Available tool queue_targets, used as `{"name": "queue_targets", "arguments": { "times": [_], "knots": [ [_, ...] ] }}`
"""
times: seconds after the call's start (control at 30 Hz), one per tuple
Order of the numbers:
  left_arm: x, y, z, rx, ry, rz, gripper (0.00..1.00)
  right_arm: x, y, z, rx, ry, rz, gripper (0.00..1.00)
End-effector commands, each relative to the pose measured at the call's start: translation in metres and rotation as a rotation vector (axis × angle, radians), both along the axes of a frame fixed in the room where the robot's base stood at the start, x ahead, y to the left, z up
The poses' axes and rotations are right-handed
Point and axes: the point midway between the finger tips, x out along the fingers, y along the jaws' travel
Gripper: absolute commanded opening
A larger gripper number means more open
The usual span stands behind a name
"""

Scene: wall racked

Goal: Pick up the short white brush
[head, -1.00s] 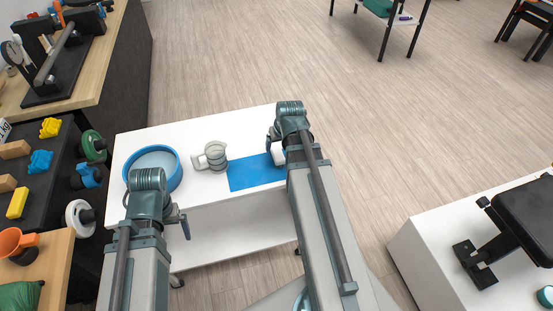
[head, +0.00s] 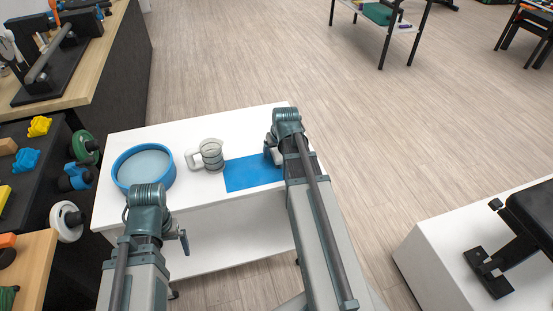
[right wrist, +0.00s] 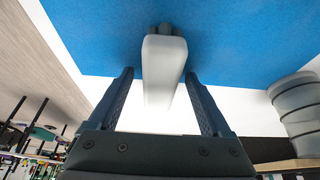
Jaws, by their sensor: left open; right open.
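The short white brush (right wrist: 165,62) shows in the right wrist view as a pale, blocky piece with a dark grey end against the blue mat (right wrist: 95,35). My right gripper (right wrist: 159,76) is open, with one finger on each side of the brush; I cannot tell whether either touches it. In the head view my right gripper (head: 272,156) is at the right end of the blue mat (head: 250,174), and the brush is hidden behind it. My left gripper (head: 183,242) is open and empty, in front of the white table's near edge.
On the white table (head: 190,130) stand a grey ringed jug (head: 212,154) with a white handle and a round blue-rimmed tray (head: 144,168). A dark rack (head: 40,180) with toys is at left. A white cabinet (head: 430,250) is at right. Open floor lies beyond.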

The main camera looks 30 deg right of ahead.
Motion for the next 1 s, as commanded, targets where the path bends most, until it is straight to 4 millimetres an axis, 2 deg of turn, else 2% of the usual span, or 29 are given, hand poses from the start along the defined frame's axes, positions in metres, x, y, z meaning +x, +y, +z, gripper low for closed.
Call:
{"name": "queue_targets", "arguments": {
  "times": [0.03, 0.7, 0.77, 1.0],
  "knots": [
    [0.0000, 0.0000, -0.0054, 0.000, 0.000, 0.000, 1.00, 0.0016, -0.0004, -0.0054, 0.000, 0.000, 0.000, 0.82],
    [0.0000, 0.0000, -0.0075, 0.000, 0.000, 0.000, 1.00, 0.0014, -0.0002, -0.0075, 0.000, 0.000, 0.000, 0.82],
    [0.0000, 0.0000, -0.0066, 0.000, 0.000, 0.000, 1.00, 0.0013, -0.0002, -0.0067, 0.000, 0.000, 0.000, 0.73],
    [0.0000, 0.0000, -0.0066, 0.000, 0.000, 0.000, 1.00, 0.0014, -0.0003, -0.0066, 0.000, 0.000, 0.000, 0.30]
  ]
}}
